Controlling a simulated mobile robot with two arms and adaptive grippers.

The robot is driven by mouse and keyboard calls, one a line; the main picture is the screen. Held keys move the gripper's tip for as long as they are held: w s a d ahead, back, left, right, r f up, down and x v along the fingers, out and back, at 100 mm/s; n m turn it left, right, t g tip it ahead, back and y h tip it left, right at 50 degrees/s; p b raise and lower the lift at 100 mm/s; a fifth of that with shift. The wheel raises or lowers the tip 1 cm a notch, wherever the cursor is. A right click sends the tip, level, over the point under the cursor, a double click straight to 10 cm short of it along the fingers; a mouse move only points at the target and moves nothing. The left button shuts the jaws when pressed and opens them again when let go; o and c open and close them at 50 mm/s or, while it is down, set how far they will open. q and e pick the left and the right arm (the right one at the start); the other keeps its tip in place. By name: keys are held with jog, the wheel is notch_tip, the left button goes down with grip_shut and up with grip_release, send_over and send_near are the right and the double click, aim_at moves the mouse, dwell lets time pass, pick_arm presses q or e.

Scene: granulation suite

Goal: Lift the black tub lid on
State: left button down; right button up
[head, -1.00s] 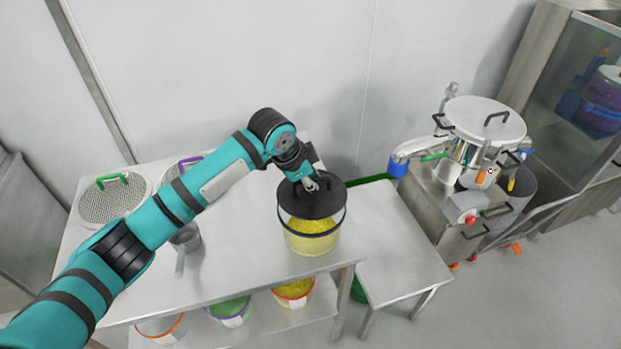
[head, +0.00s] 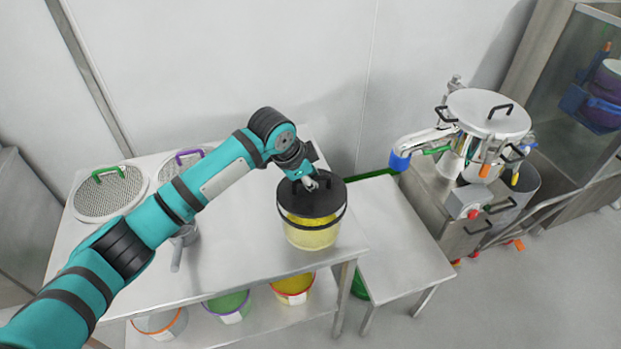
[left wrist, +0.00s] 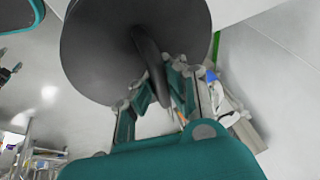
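The black tub lid (head: 300,205) is a dark disc with an arched handle. It is over the clear tub of yellow powder (head: 313,238) near the table's right end. My left gripper (head: 310,184) is shut on the lid's handle from above. In the left wrist view the gripper (left wrist: 164,88) has its fingers on either side of the handle, under the lid's broad face (left wrist: 90,50). The lid looks roughly level and lined up with the tub. I cannot tell whether it touches the rim, which it hides. My right gripper is not in view.
The steel table (head: 235,250) also holds round mesh sieves (head: 108,192) and a scoop (head: 177,255). Coloured-rim tubs (head: 228,306) stand on the shelf below. A lower, bare side table (head: 395,235) is at right, before a steel machine (head: 488,120).

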pick_arm(q)
jog(key=shift+f+b, duration=0.4)
jog(key=shift+f, duration=0.9)
dwell(0.9)
jog(key=c, duration=1.4)
grip_release()
jog(key=shift+r, duration=0.1)
jog(key=v, duration=1.2)
jog(key=shift+a, duration=0.1)
